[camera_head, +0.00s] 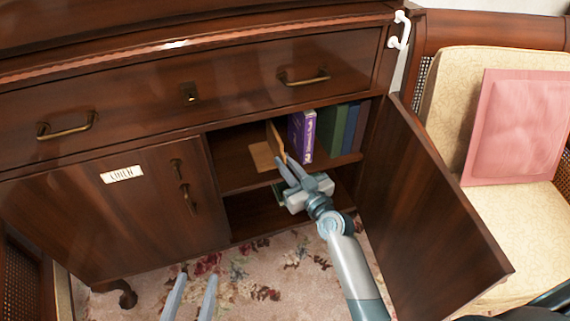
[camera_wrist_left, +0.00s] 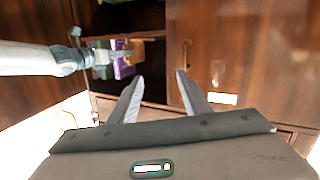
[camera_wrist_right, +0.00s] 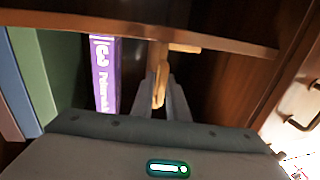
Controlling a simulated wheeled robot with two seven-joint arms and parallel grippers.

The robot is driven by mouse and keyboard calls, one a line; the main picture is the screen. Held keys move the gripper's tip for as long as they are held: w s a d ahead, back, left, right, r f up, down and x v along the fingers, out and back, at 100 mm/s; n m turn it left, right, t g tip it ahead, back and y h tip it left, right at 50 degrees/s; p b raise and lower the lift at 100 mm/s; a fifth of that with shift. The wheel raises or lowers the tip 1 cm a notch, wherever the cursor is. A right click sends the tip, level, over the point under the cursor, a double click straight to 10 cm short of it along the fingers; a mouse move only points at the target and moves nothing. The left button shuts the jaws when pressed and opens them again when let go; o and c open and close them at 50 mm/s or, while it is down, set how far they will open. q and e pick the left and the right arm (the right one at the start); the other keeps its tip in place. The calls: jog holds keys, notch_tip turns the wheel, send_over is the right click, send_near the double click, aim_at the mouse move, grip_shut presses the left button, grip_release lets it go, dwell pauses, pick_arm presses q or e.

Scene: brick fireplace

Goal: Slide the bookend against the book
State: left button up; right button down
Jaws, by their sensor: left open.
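The bookend is light wood, with a flat base (camera_head: 262,156) on the upper shelf and a thin upright (camera_head: 276,138) on its right side. The purple book (camera_head: 302,136) stands upright to its right, with a gap between them; it also shows in the right wrist view (camera_wrist_right: 104,75). My right gripper (camera_head: 285,164) reaches into the open cabinet. In the right wrist view its narrow-set fingers close on the bookend's upright (camera_wrist_right: 160,72). My left gripper (camera_head: 190,290) is open and empty, low in front of the cabinet.
Green (camera_head: 331,130) and blue books stand right of the purple book. The open cabinet door (camera_head: 425,200) lies right of my right arm. The closed door with a label (camera_head: 122,174) is on the left. A chair with a pink cushion (camera_head: 515,125) stands far right.

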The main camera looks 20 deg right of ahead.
jog(key=shift+f, duration=0.1)
pick_arm(q)
notch_tip(320, 180, up, 2)
jog(key=shift+d+r+t+b, duration=0.15)
jog(key=shift+t+b, duration=0.15)
jog(key=shift+t, duration=0.3)
pick_arm(e)
jog(key=d, duration=0.3)
jog(key=shift+d, duration=0.25)
jog(key=c, duration=1.9)
grip_release()
jog(key=shift+o, duration=0.2)
jog(key=shift+s+d, duration=0.1)
jog(key=shift+s, duration=0.05)
pick_arm(q)
jog(key=f+g, duration=0.1)
jog(key=f, duration=0.1)
jog(key=f+g+p, duration=0.1)
jog(key=f, duration=0.1)
jog(key=shift+s+a, duration=0.1)
jog(key=shift+a, duration=0.3)
pick_arm(e)
jog(key=v, duration=1.7)
